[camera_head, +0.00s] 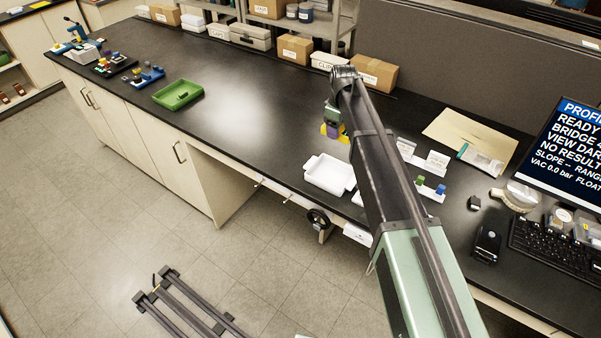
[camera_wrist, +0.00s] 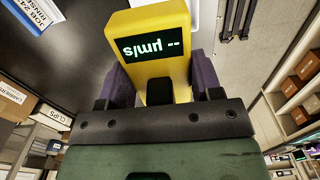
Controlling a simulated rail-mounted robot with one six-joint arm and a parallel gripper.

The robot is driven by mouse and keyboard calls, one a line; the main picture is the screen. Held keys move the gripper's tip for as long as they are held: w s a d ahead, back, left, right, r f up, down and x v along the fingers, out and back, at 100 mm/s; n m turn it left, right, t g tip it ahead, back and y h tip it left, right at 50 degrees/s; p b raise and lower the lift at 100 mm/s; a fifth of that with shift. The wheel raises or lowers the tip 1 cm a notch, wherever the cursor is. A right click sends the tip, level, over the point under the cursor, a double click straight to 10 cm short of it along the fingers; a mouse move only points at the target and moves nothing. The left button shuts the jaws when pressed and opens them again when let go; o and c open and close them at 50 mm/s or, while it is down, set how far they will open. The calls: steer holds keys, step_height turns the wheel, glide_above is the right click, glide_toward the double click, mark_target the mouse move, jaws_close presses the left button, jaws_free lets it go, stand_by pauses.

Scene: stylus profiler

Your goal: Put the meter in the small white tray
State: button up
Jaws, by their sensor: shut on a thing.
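The meter (camera_wrist: 182,68) is yellow with a dark display reading "-- µm/s". In the wrist view it fills the upper middle, between the purple fingers of my gripper (camera_wrist: 164,82). My gripper is shut on it. In the head view, small yellow parts of the meter (camera_head: 343,139) show beside my gripper (camera_head: 333,131), with the rest hidden by the gripper and arm. The small white tray (camera_head: 322,184) lies on the black bench near its front edge, below my gripper in the picture. Its visible inside looks empty.
A green tray (camera_head: 171,101) stands to the left, with clear bench between. Cardboard boxes (camera_head: 375,75) line the back. Right of my arm are small white holders (camera_head: 437,161), an envelope (camera_head: 462,132), a keyboard (camera_head: 561,248) and a monitor (camera_head: 568,140).

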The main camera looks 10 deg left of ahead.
mark_target(330, 176)
steer(key=shift+s+a+r, duration=0.25)
steer(key=shift+a+r, duration=0.05)
steer(key=shift+a, duration=0.25)
step_height(330, 176, down, 21)
steer(key=b, duration=2)
steer(key=shift+w+d+r+b, duration=0.1)
steer(key=shift+b, duration=0.25)
steer(key=shift+r+p, duration=0.3)
steer(key=shift+r, duration=0.05)
steer(key=shift+f, duration=0.25)
steer(key=o, duration=1.3)
steer(key=shift+r, duration=0.2)
step_height(330, 176, up, 12)
steer(key=p, duration=1.2)
